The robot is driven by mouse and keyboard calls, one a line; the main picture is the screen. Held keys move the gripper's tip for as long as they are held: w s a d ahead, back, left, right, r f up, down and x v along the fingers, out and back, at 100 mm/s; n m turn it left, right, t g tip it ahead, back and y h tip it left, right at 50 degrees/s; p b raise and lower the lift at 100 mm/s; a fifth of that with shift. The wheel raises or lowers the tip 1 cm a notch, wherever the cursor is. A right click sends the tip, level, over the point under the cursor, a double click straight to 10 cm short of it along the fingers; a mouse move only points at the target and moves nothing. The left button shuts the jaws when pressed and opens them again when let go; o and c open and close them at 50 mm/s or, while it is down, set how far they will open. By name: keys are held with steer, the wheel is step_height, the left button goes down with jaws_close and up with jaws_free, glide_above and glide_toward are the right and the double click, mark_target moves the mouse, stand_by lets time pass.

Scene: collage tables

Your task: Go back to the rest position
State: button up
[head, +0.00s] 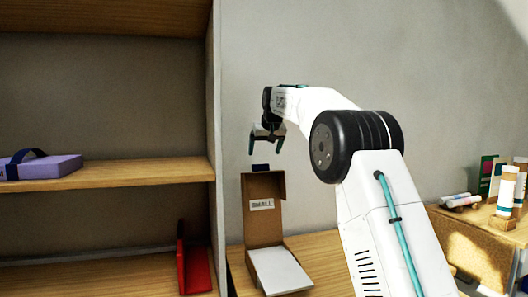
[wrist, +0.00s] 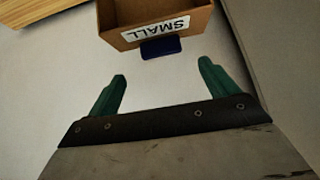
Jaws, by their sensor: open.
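My gripper (head: 266,146) is open and empty in the head view, at the end of my raised white arm.
A wooden shelf unit (head: 110,174) stands at the left, holding a purple box (head: 45,167) and a red object (head: 194,268). At the right, bottles (head: 505,195) and tubes (head: 459,200) stand or lie on a wooden surface. A grey wall is behind.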

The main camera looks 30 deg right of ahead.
steer(key=shift+s, duration=0.1)
steer(key=s+a+f+g, duration=0.1)
steer(key=s+a, duration=0.3)
steer(key=s, duration=0.6)
steer(key=s+a+f+n+g+y, duration=0.1)
steer(key=s+a, duration=0.3)
steer(key=s, duration=0.5)
steer(key=s+a+g, duration=0.1)
steer(key=s+a, duration=0.3)
steer(key=s, duration=0.6)
steer(key=s+a+f+g, duration=0.1)
steer(key=s+f, duration=0.5)
steer(key=s, duration=0.3)
steer(key=s+a+f+g, duration=0.1)
steer(key=s+a+f, duration=0.1)
steer(key=s+f, duration=0.4)
steer(key=s+a+f+g, duration=0.1)
steer(key=s+f, duration=0.5)
steer(key=s, duration=0.8)
steer(key=shift+s+a+f+n, duration=0.2)
steer(key=shift+a+f+n, duration=0.2)
